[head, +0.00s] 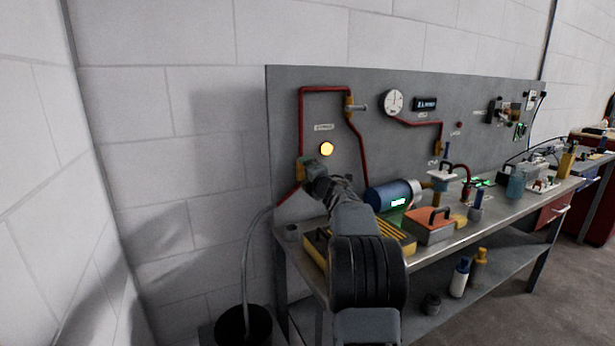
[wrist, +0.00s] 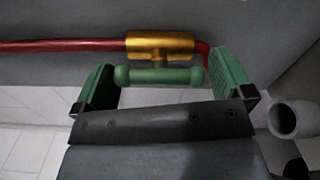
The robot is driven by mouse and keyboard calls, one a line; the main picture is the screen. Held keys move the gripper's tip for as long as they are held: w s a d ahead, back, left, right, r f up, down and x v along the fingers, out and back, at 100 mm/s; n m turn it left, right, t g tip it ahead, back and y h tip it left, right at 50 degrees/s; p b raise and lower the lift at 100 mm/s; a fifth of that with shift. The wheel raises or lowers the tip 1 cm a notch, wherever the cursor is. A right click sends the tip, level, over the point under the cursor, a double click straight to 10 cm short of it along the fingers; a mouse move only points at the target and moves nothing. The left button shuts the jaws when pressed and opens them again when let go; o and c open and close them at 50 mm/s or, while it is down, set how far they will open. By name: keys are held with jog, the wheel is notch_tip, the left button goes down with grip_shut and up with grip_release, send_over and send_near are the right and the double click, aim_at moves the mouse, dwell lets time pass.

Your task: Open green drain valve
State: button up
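The drain valve has a brass body (wrist: 160,43) on a red pipe, with a green bar handle (wrist: 158,76) lying level across it in the wrist view. My gripper (wrist: 165,82) is open wide, with one green finger at each end of the handle. The handle almost fills the gap between the fingers; I cannot tell whether they touch it. In the head view my gripper (head: 313,172) is at the lower left of the grey panel, and it mostly hides the valve handle there.
The grey panel (head: 285,110) carries red pipes, a lit amber lamp (head: 327,148), a gauge (head: 393,102) and another brass valve (head: 349,105). A blue motor (head: 390,194) and a red toolbox (head: 434,225) stand on the bench to the right. A dark bucket (head: 243,325) stands below left.

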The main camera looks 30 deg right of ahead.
jog(key=s+a+b, duration=0.1)
jog(key=s, duration=1.2)
jog(key=shift+s+a, duration=0.35)
jog(key=shift+a, duration=0.05)
jog(key=s+a+r+m+g+h+p, duration=0.2)
jog(key=a+r+m+g+h+p, duration=0.15)
jog(key=a+m+p, duration=0.5)
jog(key=s+a+f+m+g+y+p, duration=0.2)
jog(key=s+a+f+m+g, duration=0.3)
jog(key=s+a, duration=0.4)
jog(key=s+a+f+m+g+y+p, duration=0.3)
jog(key=s+a, duration=0.6)
jog(key=a, duration=0.3)
notch_tip(320, 180, down, 2)
jog(key=m+g+y, duration=0.1)
jog(key=m+g, duration=0.1)
jog(key=shift+a+g, duration=0.3)
jog(key=shift+g, duration=0.05)
